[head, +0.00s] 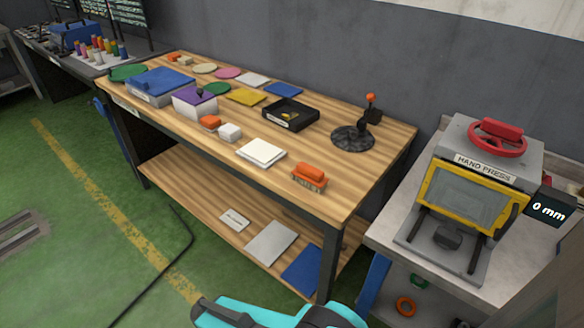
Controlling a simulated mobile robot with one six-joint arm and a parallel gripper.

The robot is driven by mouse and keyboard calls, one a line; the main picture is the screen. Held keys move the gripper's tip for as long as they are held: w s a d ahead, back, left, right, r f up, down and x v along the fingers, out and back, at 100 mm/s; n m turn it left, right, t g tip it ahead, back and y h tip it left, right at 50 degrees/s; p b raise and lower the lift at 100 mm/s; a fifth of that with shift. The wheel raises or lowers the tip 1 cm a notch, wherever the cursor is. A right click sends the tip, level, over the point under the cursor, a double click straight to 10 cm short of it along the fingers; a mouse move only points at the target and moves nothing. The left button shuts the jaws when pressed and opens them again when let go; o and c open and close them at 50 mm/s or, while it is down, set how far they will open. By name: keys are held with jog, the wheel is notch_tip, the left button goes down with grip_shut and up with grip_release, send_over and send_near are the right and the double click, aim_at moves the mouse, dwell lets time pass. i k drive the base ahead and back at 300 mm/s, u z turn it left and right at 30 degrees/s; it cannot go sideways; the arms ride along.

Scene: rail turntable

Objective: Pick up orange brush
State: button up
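The orange brush (309,176) lies on the wooden workbench (350,192), near its front right corner. It has an orange top and a tan bristle block below, with bristles facing down onto the bench. Nothing touches it. Part of my arm, turquoise and black, shows at the bottom edge of the head view, below and in front of the bench. My gripper's fingers are not visible in this view.
A white pad (261,153) lies left of the brush. A black tray (291,115) and a dark round stand with an orange knob (353,137) are behind it. A hand press (467,200) stands on a separate table at right. Bench space right of the brush is clear.

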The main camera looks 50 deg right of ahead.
aim_at(313, 178)
jog(key=z, duration=0.9)
jog(key=k, duration=0.75)
jog(key=z, duration=0.5)
jog(key=i, duration=0.5)
jog(key=z, duration=0.05)
